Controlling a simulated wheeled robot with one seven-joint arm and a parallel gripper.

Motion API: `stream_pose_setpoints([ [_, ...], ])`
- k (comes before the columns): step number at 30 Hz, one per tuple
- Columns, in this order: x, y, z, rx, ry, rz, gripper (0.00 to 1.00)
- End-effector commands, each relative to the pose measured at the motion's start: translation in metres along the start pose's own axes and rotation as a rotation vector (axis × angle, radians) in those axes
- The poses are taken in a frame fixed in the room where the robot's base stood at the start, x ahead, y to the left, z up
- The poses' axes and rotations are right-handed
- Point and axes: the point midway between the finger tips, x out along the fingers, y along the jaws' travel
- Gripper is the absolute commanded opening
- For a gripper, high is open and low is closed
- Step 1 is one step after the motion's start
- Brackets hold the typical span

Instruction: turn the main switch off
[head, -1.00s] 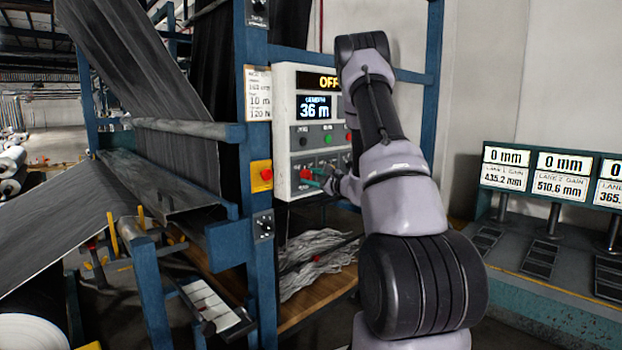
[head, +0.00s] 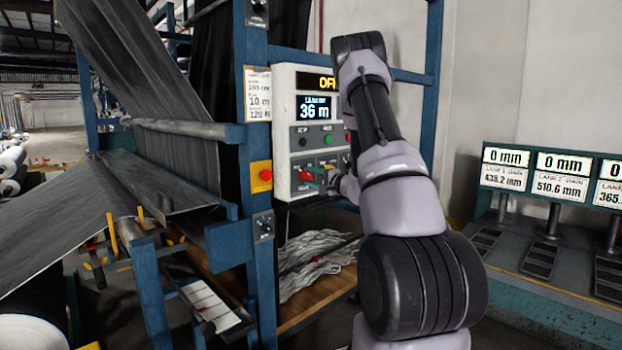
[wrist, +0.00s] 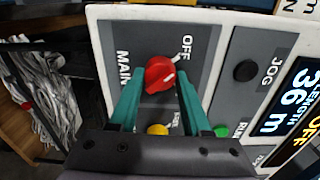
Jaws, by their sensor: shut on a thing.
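The main switch is a red rotary knob (wrist: 160,75) on a grey plate marked MAIN and OFF in the wrist view. Its white mark points toward the OFF lettering side. My gripper (wrist: 161,82) has its teal fingers on either side of the knob and is shut on it. In the head view the red knob (head: 306,176) shows low on the white control box (head: 283,130), and my gripper (head: 318,177) reaches it from the right. The box's top display, partly hidden by my arm, shows OF. In the wrist view it reads OFF.
A yellow box with a red button (head: 262,176) sits on the blue post (head: 262,245) left of the control box. JOG (wrist: 246,70), green (wrist: 221,131) and yellow (wrist: 157,129) buttons lie close to my fingers. Gauge displays (head: 545,175) stand at right.

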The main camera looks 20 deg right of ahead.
Motion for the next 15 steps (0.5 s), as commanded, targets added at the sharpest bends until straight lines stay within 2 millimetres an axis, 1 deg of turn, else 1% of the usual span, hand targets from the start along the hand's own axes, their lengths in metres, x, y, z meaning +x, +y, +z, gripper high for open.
stream_pose_setpoints([
  [6,-0.0006,0.0016,0.0003,-0.054,0.0,0.004,0.0],
  [15,-0.0007,0.0018,0.0003,-0.07,-0.001,0.004,0.0],
])
